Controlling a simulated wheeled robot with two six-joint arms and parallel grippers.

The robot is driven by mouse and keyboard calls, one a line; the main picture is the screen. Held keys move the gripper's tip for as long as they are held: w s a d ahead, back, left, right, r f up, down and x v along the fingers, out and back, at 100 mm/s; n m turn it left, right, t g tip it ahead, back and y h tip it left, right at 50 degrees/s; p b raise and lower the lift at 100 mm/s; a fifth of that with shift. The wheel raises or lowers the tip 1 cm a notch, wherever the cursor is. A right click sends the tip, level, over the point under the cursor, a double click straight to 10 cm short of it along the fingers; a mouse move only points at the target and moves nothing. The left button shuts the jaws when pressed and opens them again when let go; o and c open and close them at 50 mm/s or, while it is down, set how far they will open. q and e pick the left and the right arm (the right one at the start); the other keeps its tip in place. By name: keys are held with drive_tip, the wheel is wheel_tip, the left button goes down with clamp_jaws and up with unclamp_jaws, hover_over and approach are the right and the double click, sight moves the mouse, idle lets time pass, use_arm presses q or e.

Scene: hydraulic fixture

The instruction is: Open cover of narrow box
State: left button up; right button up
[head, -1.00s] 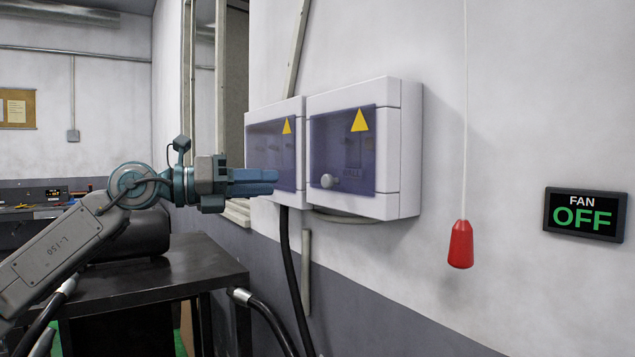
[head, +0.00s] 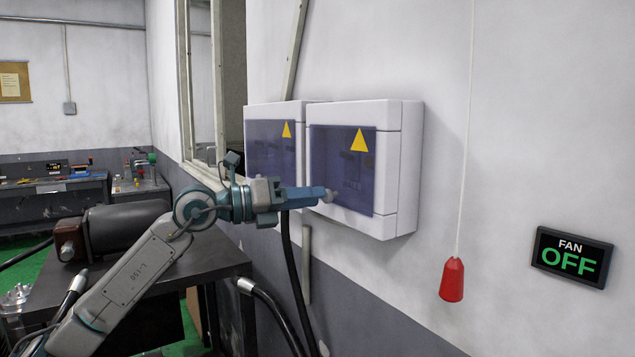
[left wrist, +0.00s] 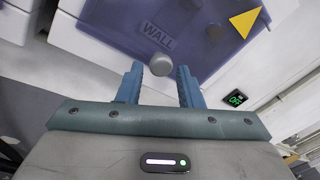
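Two white wall boxes with dark translucent covers hang side by side. The left box (head: 251,112) looks the narrower one; its cover (head: 262,150) is closed. The right box (head: 404,165) looks wider; its cover (head: 343,165), with a yellow triangle and the word WALL, is closed too. A round grey knob (head: 330,196) sits low on the right box's cover. My left gripper (head: 322,193) is at this knob. In the left wrist view its fingers (left wrist: 159,77) are open, with the knob (left wrist: 161,64) just ahead between the tips. Contact is not visible. My right gripper is not in view.
A red pull handle (head: 452,280) hangs on a cord to the right of the boxes. A FAN OFF sign (head: 571,257) is on the wall. A dark table (head: 205,264) stands below left, and a black cable (head: 292,265) runs down under the boxes.

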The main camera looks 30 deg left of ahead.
use_arm(q)
drive_tip(key=shift+p+x, duration=0.65)
drive_tip(key=shift+x, duration=0.45)
clamp_jaws()
